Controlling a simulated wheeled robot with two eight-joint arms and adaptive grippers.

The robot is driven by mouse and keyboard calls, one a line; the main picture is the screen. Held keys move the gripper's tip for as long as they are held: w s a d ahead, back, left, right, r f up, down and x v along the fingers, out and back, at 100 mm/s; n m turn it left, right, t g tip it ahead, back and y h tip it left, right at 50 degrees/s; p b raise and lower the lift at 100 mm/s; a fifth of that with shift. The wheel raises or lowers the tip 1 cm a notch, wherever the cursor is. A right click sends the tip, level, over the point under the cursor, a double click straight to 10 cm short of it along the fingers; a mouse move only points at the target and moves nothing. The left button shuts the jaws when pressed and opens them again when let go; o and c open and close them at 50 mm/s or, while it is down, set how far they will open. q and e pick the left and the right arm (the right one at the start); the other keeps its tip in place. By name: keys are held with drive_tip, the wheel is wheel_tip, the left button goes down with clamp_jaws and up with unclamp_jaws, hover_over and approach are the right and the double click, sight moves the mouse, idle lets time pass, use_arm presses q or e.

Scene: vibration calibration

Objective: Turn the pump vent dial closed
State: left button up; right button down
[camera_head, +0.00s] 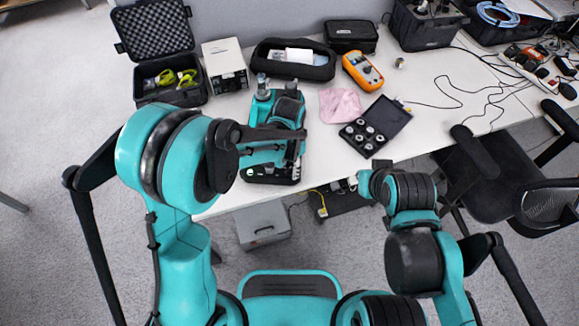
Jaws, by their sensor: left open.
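The teal pump (262,107), with silver cylindrical parts and a dark part on top, stands near the front edge of the white table, left of centre. My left arm reaches across its front side. My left gripper (292,152) is open at the pump's lower right and partly overlaps it in the picture. The vent dial cannot be made out; it is too small or hidden behind my arm. I cannot tell whether the fingers touch anything. My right gripper (380,165) is at the table's front edge, well right of the pump, mostly hidden by its own wrist.
An open foam-lined case (169,95) and a white box (225,66) stand left of the pump. A chair (500,175) stands at right.

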use_arm(q)
clamp_jaws()
drive_tip(key=shift+n, duration=0.3)
drive_tip(key=n, duration=0.3)
drive_tip(key=shift+n, duration=0.3)
drive_tip(key=n, duration=0.4)
drive_tip(key=shift+n, duration=0.3)
drive_tip(key=n, duration=0.4)
drive_tip(key=shift+a+n+b, duration=0.1)
drive_tip(key=shift+n+b, duration=0.2)
drive_tip(key=shift+n, duration=2.2)
